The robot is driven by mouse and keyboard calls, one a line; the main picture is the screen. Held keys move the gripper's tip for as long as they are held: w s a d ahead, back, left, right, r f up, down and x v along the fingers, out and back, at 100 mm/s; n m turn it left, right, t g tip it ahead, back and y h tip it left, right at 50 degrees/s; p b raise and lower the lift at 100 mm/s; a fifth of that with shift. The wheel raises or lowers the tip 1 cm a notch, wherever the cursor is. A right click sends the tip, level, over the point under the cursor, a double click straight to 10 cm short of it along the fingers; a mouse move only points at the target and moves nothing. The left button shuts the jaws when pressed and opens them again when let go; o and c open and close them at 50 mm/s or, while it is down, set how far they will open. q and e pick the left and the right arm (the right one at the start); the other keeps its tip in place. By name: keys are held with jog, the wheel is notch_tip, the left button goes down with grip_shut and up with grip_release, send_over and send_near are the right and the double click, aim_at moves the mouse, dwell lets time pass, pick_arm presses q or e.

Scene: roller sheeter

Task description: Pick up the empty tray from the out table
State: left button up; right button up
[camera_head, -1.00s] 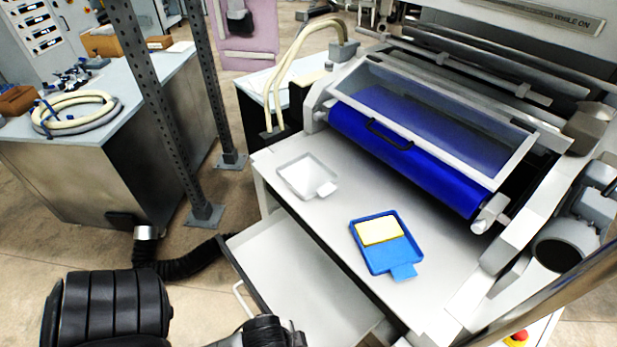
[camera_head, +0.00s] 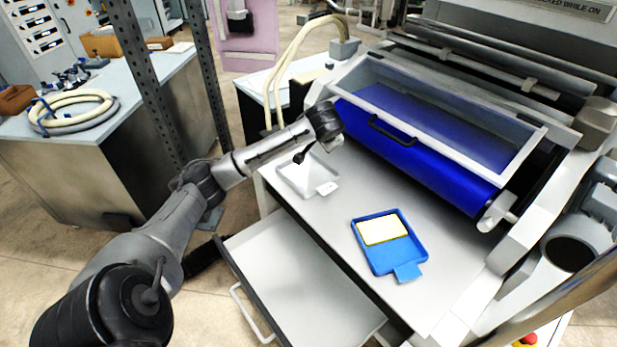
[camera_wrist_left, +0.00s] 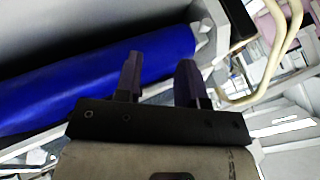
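The empty white tray (camera_head: 295,183) lies on the light table top (camera_head: 345,235) in front of the blue roller, its tab toward the lower right. My left arm reaches in from the left, and its wrist hangs over the tray's far edge, partly covering it. A small dark part of the arm's end shows above the tray. In the left wrist view my left gripper (camera_wrist_left: 157,68) has its two dark fingers apart with nothing between them. The tray is not clearly seen there. My right gripper is in neither view.
The blue roller (camera_head: 415,155) under a framed guard stands behind. An open drawer (camera_head: 290,280) juts out in front. Perforated posts (camera_head: 150,85) stand left.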

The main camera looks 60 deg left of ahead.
pick_arm(q)
jog(key=s+a+f+n+g+h, duration=0.1)
jog(key=s+a+n+g, duration=0.1)
jog(key=s+a+n, duration=0.3)
jog(key=n+g+h, duration=0.2)
jog(key=n+h, duration=0.4)
jog(key=n, duration=0.7)
send_over(291, 182)
notch_tip(291, 182, down, 7)
jog(key=shift+n, duration=0.4)
notch_tip(291, 182, down, 9)
jog(key=shift+w+d+r+b, duration=0.1)
jog(key=shift+b, duration=0.3)
jog(key=shift+f+b, duration=0.5)
jog(key=shift+f, duration=2.1)
grip_shut()
